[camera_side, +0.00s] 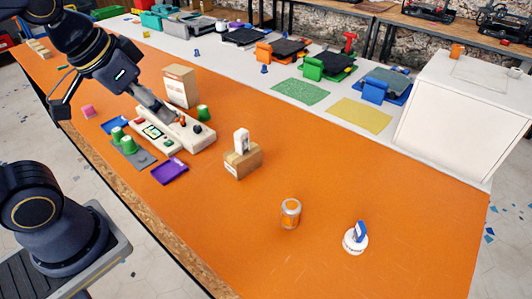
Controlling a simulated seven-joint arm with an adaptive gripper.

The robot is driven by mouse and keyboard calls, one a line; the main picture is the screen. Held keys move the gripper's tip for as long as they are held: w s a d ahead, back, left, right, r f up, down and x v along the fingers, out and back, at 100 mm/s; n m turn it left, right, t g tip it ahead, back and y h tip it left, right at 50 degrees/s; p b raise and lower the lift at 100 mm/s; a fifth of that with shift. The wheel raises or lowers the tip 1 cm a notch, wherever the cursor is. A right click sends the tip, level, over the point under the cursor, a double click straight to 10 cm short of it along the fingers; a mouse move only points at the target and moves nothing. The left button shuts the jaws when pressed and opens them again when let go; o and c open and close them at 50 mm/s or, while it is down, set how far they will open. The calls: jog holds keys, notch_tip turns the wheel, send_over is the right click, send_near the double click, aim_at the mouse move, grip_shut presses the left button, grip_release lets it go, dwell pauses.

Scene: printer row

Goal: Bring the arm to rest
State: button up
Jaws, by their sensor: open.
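My gripper (112,110) is in the upper left of the side view, over the far left part of the orange table (350,185). Its fingers are spread apart, and I see nothing held between them. One finger overlaps a white control panel (190,133) in the picture. I cannot tell how far it is above the panel or whether they touch. My arm comes in from the top left corner, bent down toward the table.

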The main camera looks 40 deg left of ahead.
jog(key=shift+s+a+f+n, duration=0.2)
jog(key=shift+s+a, duration=0.15)
jog(key=shift+s, duration=0.35)
jog(key=shift+s+a+f+n, duration=0.2)
jog(key=shift+s+a, duration=0.1)
jog(key=shift+s, duration=0.4)
